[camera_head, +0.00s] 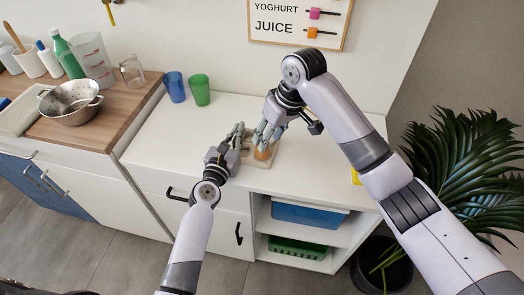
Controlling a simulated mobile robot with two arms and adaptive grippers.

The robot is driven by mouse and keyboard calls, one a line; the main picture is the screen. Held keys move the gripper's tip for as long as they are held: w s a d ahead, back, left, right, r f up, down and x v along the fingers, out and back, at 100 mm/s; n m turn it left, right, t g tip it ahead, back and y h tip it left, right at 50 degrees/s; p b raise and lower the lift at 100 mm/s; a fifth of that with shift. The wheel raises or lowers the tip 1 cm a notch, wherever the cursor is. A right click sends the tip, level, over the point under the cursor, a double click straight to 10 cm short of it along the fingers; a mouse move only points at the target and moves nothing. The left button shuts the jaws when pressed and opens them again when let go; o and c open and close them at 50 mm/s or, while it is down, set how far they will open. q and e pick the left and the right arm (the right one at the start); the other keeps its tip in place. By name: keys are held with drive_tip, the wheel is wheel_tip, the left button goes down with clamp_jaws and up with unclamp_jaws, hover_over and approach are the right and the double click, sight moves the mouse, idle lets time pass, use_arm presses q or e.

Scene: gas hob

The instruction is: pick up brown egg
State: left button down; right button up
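A brown-orange egg (262,153) sits in a small pale tray (262,163) on the white counter. It is partly hidden by my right gripper (264,142), which points down at it from above. The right fingertips are at or just above the egg; whether they touch it cannot be told. My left gripper (240,130) is beside the tray on its left, with its fingers slightly apart and nothing seen between them. The left part of the tray is hidden by the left gripper.
A blue cup (175,87) and a green cup (199,90) stand at the back left of the counter. A metal colander (70,104) lies on the wooden worktop. Shelves below hold a blue bin (307,214) and a green basket (297,248). A plant (462,165) stands at right.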

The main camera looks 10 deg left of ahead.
drive_tip(key=shift+x, duration=2.75)
drive_tip(key=shift+a, duration=0.1)
drive_tip(key=shift+r, duration=0.1)
drive_tip(key=shift+c, duration=0.5)
drive_tip(key=shift+c, duration=1.3)
wheel_tip(320, 180, up, 10)
use_arm(q)
drive_tip(key=c, duration=2.3)
unclamp_jaws()
drive_tip(key=o, duration=0.6)
